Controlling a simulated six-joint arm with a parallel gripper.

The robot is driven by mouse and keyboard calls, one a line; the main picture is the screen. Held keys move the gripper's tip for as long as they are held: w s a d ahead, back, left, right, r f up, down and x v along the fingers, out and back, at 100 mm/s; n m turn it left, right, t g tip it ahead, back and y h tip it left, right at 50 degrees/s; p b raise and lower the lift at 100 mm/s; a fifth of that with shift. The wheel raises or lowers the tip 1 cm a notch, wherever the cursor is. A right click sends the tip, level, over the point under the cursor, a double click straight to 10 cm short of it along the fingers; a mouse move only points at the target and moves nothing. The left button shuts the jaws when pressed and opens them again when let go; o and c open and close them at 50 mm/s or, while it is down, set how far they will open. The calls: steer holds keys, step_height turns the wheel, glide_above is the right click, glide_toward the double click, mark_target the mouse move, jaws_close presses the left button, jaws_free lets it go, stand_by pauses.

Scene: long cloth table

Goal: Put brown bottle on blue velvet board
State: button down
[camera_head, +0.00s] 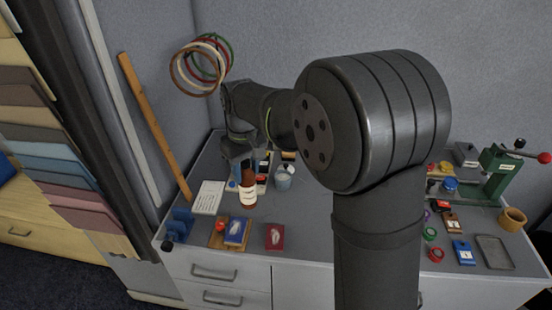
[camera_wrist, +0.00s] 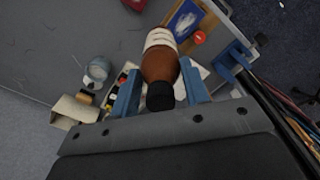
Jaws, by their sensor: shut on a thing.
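The brown bottle (camera_head: 247,186) has a white label and a black cap. My gripper (camera_head: 241,170) is shut on it near the cap and holds it roughly upright, neck toward the gripper. In the wrist view the bottle (camera_wrist: 160,63) lies between the two blue fingers (camera_wrist: 160,92). The blue velvet board (camera_head: 236,232) has a white mark on it and lies near the table's front edge, in front of the bottle. It also shows in the wrist view (camera_wrist: 186,19), beyond the bottle's base. Whether the bottle's base touches the table is not clear.
A brown wooden piece (camera_head: 217,239) lies beside the blue board and a red board (camera_head: 275,236) to its right. A blue stand (camera_head: 180,224) is at the left edge. A white card (camera_head: 208,197) and a grey-white jar (camera_head: 284,177) flank the bottle.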

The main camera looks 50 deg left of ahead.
steer(key=s, duration=0.5)
steer(key=shift+s, duration=0.2)
steer(key=shift+f, duration=0.15)
step_height(320, 180, down, 6)
steer(key=shift+f, duration=0.4)
stand_by(0.9)
steer(key=c, duration=0.7)
jaws_free()
